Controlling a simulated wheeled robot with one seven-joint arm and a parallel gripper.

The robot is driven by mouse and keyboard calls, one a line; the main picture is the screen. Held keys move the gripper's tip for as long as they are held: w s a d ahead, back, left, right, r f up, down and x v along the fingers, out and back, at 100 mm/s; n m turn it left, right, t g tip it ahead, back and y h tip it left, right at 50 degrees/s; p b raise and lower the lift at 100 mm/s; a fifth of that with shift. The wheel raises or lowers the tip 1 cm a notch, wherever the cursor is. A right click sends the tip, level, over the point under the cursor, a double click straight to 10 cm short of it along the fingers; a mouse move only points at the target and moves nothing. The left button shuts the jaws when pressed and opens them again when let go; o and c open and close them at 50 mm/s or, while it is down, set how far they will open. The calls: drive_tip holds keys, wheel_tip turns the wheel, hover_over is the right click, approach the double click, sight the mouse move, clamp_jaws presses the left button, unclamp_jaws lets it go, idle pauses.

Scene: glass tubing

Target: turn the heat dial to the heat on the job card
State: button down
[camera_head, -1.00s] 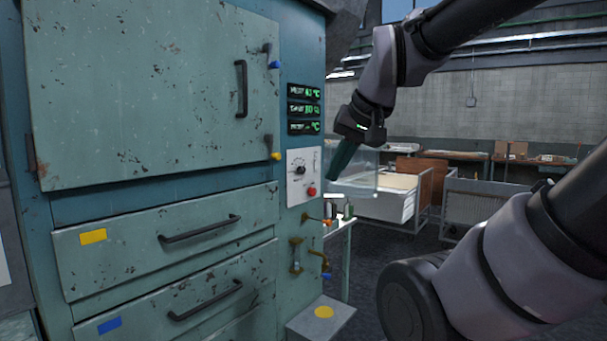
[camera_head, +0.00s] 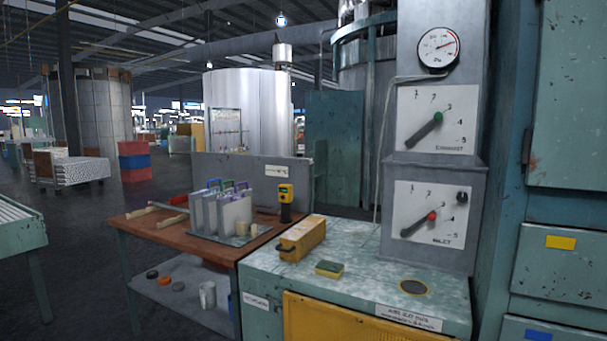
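My gripper is out of the head view now. The small round dial on a white plate, seen earlier beside the green displays, is also out of view. What shows instead is a grey column with two marked panels. The upper panel (camera_head: 437,119), labelled EXHAUST, has a pointer with a green knob. The lower panel (camera_head: 432,215), labelled INLET, has a pointer with a red knob. A round gauge (camera_head: 438,48) sits above them. I cannot make out a job card. A small white label (camera_head: 279,171) on the bench's back board is too small to read.
A green worktop (camera_head: 350,262) stands before the column, with a tan block (camera_head: 302,238) on it. A wooden bench (camera_head: 140,228) to its left holds a rack of pale plates (camera_head: 221,210) and a yellow handheld device (camera_head: 286,200). The teal cabinet (camera_head: 585,95) is at right.

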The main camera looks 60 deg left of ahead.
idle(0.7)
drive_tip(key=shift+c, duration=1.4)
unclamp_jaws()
